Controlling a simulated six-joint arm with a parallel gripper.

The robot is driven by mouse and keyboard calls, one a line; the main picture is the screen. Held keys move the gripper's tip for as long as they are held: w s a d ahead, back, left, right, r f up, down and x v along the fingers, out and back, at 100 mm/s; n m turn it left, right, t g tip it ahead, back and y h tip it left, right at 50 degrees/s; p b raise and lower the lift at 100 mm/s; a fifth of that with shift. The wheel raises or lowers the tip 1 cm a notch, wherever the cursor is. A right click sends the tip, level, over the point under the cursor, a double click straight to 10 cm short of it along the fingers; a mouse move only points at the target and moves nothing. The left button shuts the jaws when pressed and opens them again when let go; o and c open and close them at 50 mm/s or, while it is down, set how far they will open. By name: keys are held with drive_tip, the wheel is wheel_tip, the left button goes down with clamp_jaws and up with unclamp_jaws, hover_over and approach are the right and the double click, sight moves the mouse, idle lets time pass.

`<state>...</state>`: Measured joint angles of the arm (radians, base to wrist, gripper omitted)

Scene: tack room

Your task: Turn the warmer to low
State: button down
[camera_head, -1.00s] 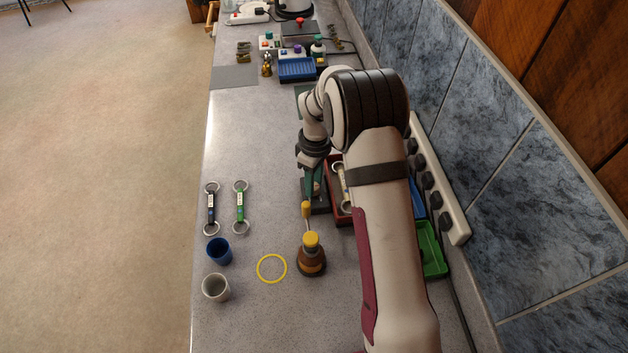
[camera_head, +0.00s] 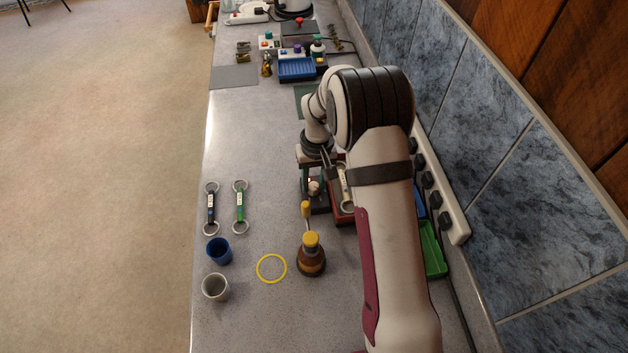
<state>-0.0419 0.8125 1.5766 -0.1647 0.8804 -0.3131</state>
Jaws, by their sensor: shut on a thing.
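The warmer (camera_head: 318,207) is a small dark unit in the middle of the counter, partly hidden under my arm. Its pale knob (camera_head: 314,187) faces the camera, with a small red spot beside it. My gripper (camera_head: 313,182) is at the knob, with one greenish finger on its left and the other on its right. It is shut on the knob. The dial markings are too small to read, so I cannot tell the setting.
A brown bottle with a yellow cap (camera_head: 311,258) stands close in front of the warmer. A yellow ring (camera_head: 271,268), blue cup (camera_head: 219,251), grey cup (camera_head: 215,287) and two bits (camera_head: 240,207) lie left. A green tray (camera_head: 432,250) is right. The counter's left middle is clear.

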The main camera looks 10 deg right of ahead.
drive_tip(key=shift+m, duration=0.6)
drive_tip(key=c, duration=0.5)
unclamp_jaws()
drive_tip(key=shift+c, duration=0.2)
